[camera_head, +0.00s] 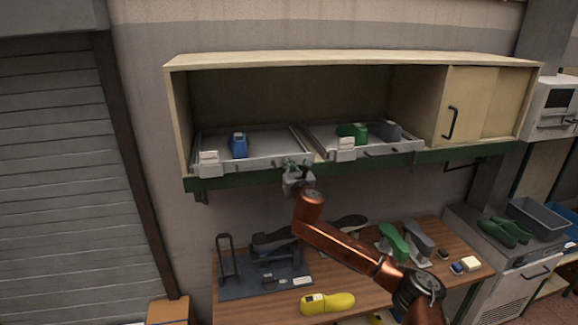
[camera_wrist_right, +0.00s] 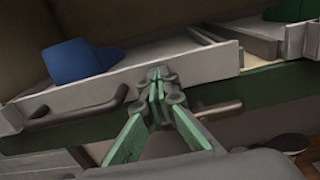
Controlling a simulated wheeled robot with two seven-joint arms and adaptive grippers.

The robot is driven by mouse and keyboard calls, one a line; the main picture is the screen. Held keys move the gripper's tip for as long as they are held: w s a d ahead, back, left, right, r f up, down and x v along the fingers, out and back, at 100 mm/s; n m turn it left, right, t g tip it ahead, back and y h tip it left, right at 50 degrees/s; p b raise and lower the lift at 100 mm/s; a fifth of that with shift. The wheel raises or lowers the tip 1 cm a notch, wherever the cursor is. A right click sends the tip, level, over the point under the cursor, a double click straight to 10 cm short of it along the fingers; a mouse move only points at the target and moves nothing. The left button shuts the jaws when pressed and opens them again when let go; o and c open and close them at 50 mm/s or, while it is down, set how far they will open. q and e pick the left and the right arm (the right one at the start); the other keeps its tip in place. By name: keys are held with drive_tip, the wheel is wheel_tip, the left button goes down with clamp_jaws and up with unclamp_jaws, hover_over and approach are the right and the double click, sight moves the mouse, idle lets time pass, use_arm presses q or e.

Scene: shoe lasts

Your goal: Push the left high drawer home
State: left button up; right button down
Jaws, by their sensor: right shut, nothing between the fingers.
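The left high drawer (camera_head: 262,163) is a grey tray in the left part of the wall cabinet. It holds a blue shoe last (camera_head: 239,144) and has a white label block on its front left. In the right wrist view its front panel (camera_wrist_right: 100,92) with a dark handle (camera_wrist_right: 85,110) fills the left and middle. My right gripper (camera_head: 292,163) is shut and empty. Its fingertips (camera_wrist_right: 158,82) are at the right part of the drawer front, right of the handle; I cannot tell whether they touch it. My left gripper is not in view.
The right high drawer (camera_head: 385,149) with green and grey lasts stands beside it. A green rail (camera_head: 235,180) runs under the drawers. Below, the workbench (camera_head: 378,294) carries a yellow last (camera_head: 327,303), a dark rack and more lasts. A sliding door (camera_head: 470,105) covers the cabinet's right.

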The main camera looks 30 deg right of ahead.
drive_tip(key=shift+w, duration=0.35)
drive_tip(key=v, duration=1.4)
drive_tip(key=shift+d, duration=0.15)
drive_tip(key=shift+f, duration=0.1)
